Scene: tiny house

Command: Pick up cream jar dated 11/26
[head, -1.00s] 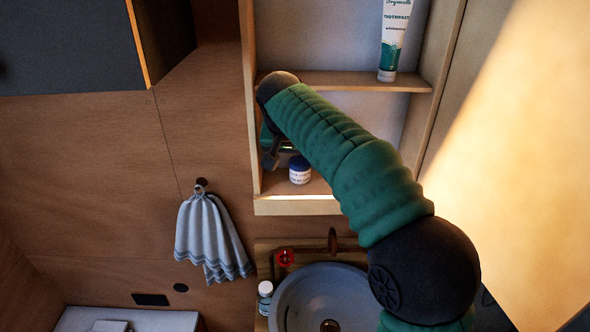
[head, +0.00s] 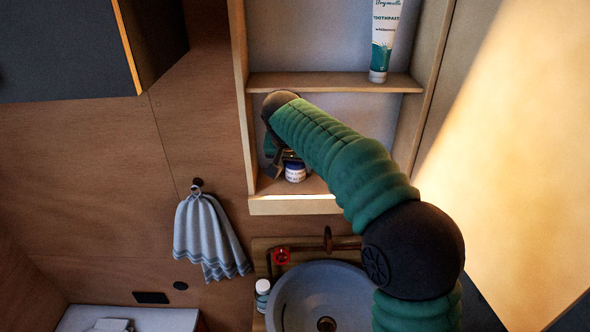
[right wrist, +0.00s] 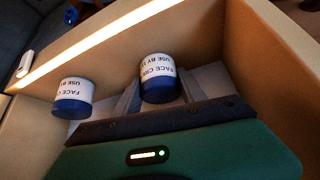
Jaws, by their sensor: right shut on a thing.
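Two white cream jars with dark blue lids show in the right wrist view. One jar (right wrist: 158,78) is between the fingers of my right gripper (right wrist: 158,88), which is shut on it. The other jar (right wrist: 73,97) stands to the left, apart from the fingers. Both labels begin with "FACE CR" and "USE B"; neither date is readable. In the head view my right gripper (head: 281,161) is inside the lower shelf compartment, partly hidden by my arm. One jar (head: 295,173) shows just right of the fingers there. My left gripper is not in view.
The shelf unit (head: 285,205) has side walls, a front lip and a middle board (head: 340,82) above the gripper. A toothpaste tube (head: 383,40) stands on that board. Below are a sink (head: 300,295), a small bottle (head: 263,290) and a hanging towel (head: 205,235).

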